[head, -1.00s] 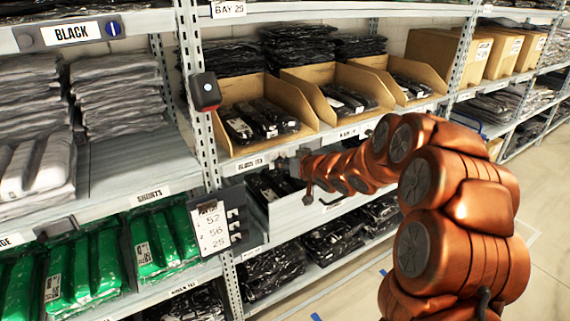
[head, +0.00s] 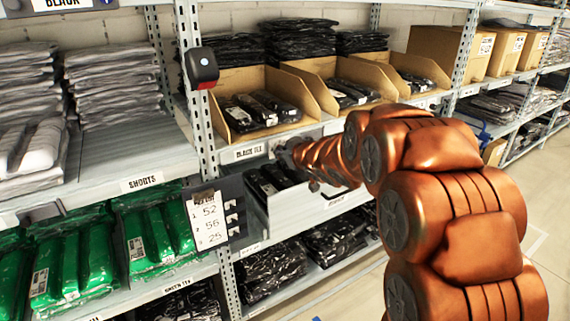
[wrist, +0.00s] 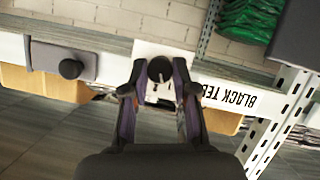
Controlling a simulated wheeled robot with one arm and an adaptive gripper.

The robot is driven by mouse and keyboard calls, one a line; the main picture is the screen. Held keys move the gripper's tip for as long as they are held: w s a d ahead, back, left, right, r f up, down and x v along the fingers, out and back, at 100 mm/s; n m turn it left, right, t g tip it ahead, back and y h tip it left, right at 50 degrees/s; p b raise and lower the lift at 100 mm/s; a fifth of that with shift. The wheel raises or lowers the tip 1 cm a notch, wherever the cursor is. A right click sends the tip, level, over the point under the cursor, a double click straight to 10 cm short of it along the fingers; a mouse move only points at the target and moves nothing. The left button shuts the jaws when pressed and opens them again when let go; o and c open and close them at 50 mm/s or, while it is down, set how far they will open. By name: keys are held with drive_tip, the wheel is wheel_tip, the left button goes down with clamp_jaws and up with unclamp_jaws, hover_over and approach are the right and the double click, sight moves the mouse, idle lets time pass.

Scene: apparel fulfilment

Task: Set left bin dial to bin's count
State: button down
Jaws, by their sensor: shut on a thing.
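The left bin (head: 301,84) is an open cardboard bin on the middle shelf, holding black wrapped packs (head: 262,108) side by side. I cannot tell their exact number. My gripper (head: 283,152) is at the shelf's front edge below this bin, just right of the BLACK TEE label (head: 250,151). In the wrist view, my gripper (wrist: 159,74) has its two fingers on either side of a dark round dial (wrist: 160,68) on a white plate, and is shut on it. The dial's setting is not readable, and the arm end hides it in the head view.
Two more open cardboard bins (head: 378,70) stand to the right. An upright post (head: 200,120) carries a dark red-and-black box (head: 202,67). A list (head: 209,218) reading 52, 56, 25 hangs lower down. Another dark knob (wrist: 70,68) sits along the rail in the wrist view.

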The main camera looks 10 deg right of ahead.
drive_tip(key=shift+a+n+t+h+b, duration=0.1)
drive_tip(key=shift+n+t+h+b, duration=0.55)
drive_tip(key=shift+b, duration=1.2)
drive_tip(key=shift+n+g, duration=0.25)
drive_tip(key=shift+n, duration=0.2)
drive_tip(key=c, duration=0.9)
unclamp_jaws()
drive_tip(key=shift+s, duration=0.15)
drive_tip(key=v, duration=1.1)
drive_tip(key=shift+s+r, duration=0.25)
drive_tip(key=shift+s, duration=0.1)
